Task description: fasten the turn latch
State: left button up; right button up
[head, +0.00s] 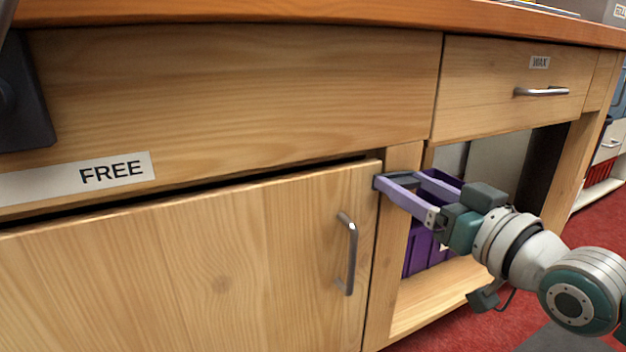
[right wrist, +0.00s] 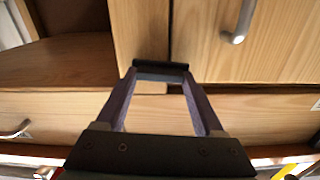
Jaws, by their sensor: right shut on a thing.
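The pale wooden cabinet door (head: 230,260) with its upright metal handle (head: 348,254) fills the lower left of the head view. It appears closed, with a dark gap along its top edge. My right gripper (head: 379,183) reaches in from the right, its lilac fingers at the door's upper right corner beside the frame post. In the right wrist view the dark fingertips (right wrist: 160,69) meet at the seam between door and post. They are shut on the turn latch, which they hide, so its angle cannot be told. My left gripper is not in view.
A drawer (head: 485,85) with a bar handle (head: 541,92) is at upper right. Below it, an open bay holds purple bins (head: 416,250) behind my right gripper. Red floor (head: 600,222) shows at right.

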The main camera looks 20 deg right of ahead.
jog(key=shift+n+p, duration=0.4)
jog(key=shift+n, duration=0.1)
jog(key=shift+f, duration=0.1)
jog(key=o, duration=1.4)
jog(key=shift+s, duration=0.2)
jog(key=s+p, duration=0.1)
jog(key=s, duration=0.2)
jog(key=s+p, duration=0.2)
jog(key=s, duration=0.1)
jog(key=s+p, duration=0.1)
jog(key=s, duration=0.2)
jog(key=shift+s+d+p, duration=0.25)
jog(key=shift+d+p, duration=0.05)
jog(key=shift+d, duration=0.05)
